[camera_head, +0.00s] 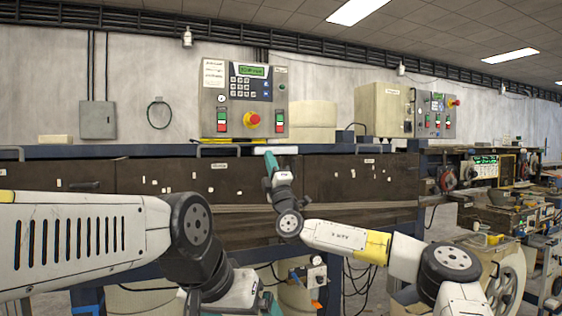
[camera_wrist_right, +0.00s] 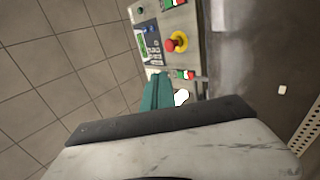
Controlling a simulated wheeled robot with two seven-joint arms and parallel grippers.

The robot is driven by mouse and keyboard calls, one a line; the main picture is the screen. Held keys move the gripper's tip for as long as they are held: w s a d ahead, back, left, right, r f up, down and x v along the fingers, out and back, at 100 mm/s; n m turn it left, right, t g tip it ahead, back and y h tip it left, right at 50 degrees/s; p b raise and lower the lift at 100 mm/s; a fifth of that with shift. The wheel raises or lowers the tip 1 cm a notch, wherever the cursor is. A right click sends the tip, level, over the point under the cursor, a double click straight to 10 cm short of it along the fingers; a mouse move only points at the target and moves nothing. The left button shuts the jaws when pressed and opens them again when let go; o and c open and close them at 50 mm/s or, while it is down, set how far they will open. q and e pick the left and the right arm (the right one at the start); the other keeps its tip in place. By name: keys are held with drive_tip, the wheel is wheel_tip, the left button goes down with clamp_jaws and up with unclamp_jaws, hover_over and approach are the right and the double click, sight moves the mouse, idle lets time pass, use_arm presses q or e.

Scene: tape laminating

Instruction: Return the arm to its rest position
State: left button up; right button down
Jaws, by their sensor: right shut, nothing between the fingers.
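My right arm comes in from the lower right in the head view. Its right gripper (camera_head: 269,160) points up in front of the dark machine front, below the control panel. The teal fingers are together with nothing between them; the right wrist view also shows these closed fingers (camera_wrist_right: 157,92). In that view the control panel (camera_wrist_right: 160,35) with its red knob lies beyond the fingertips. My left arm crosses the left side of the head view and bends down to the bottom edge.
The control panel (camera_head: 243,97) with its red emergency knob (camera_head: 252,119) stands on a blue beam (camera_head: 60,152). Below are dark brown panels (camera_head: 345,187). A second control box (camera_head: 437,113) stands at the right. Machinery (camera_head: 505,210) fills the far right. Cables hang below the beam.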

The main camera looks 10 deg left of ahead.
drive_tip(key=s+a+r+n+g+y, duration=0.1)
drive_tip(key=s+a+n+g+y, duration=0.45)
drive_tip(key=s+n+g, duration=0.45)
drive_tip(key=s+a+r+n+g+y, duration=0.1)
drive_tip(key=s+a+n+g+y, duration=0.3)
drive_tip(key=s+n+g+y, duration=0.65)
drive_tip(key=s+a+f+n+g+h, duration=0.2)
drive_tip(key=s+f+n+g+h, duration=0.4)
drive_tip(key=s+f+n+h, duration=0.95)
drive_tip(key=d+f+n+t+h, duration=0.2)
drive_tip(key=d+f+n, duration=0.2)
drive_tip(key=d, duration=0.3)
drive_tip(key=d+f+n+t+h, duration=0.25)
drive_tip(key=d+f+n, duration=0.2)
drive_tip(key=d, duration=0.35)
drive_tip(key=s+d+f+n+t+h, duration=0.1)
drive_tip(key=d+t+h, duration=0.1)
drive_tip(key=d, duration=0.8)
drive_tip(key=s+d+n+t+h, duration=0.1)
drive_tip(key=s+d+h, duration=0.1)
drive_tip(key=d, duration=0.8)
drive_tip(key=s+d+f+n+t+h, duration=0.1)
drive_tip(key=s+d+t+h, duration=0.1)
drive_tip(key=d, duration=0.7)
drive_tip(key=shift+d+f+n+t+h, duration=0.3)
drive_tip(key=shift+d+n+h, duration=0.1)
drive_tip(key=shift+h, duration=0.5)
